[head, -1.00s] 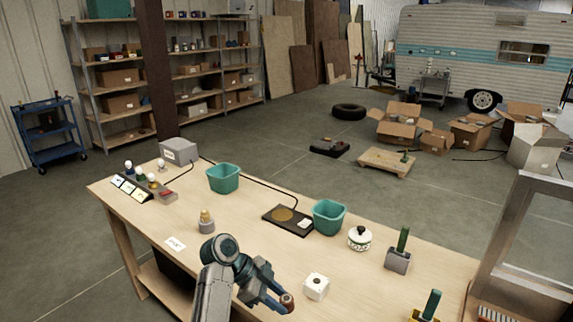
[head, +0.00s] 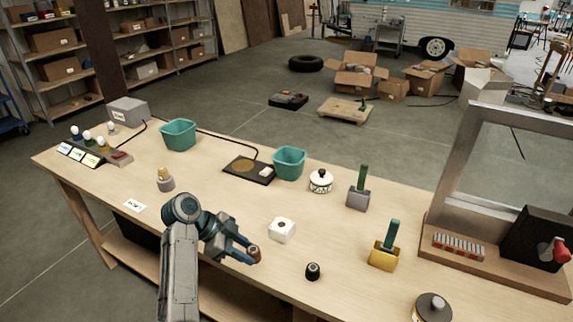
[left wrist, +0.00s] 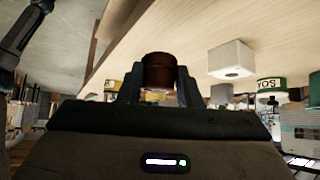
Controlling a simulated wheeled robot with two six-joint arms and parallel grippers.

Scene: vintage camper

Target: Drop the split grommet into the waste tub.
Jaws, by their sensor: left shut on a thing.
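My left gripper (head: 250,257) is shut on a small brown, ring-like piece (head: 255,254) above the front of the bench. In the left wrist view the piece (left wrist: 158,72) sits between the two fingers; no split can be made out on it. A small dark grommet-like piece (head: 313,271) stands on the bench to the right of the gripper. Two teal tubs stand on the bench: one at the back left (head: 179,135), one near the middle (head: 289,164). I read no waste label on either. My right gripper is not in view.
A white block with a dark hole (head: 281,230) stands just beyond the gripper. A black pad (head: 248,170), a white jar (head: 321,181) and green-handled tools in grey (head: 358,200) and yellow (head: 384,257) holders stand around. A framed stand (head: 480,240) fills the right end.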

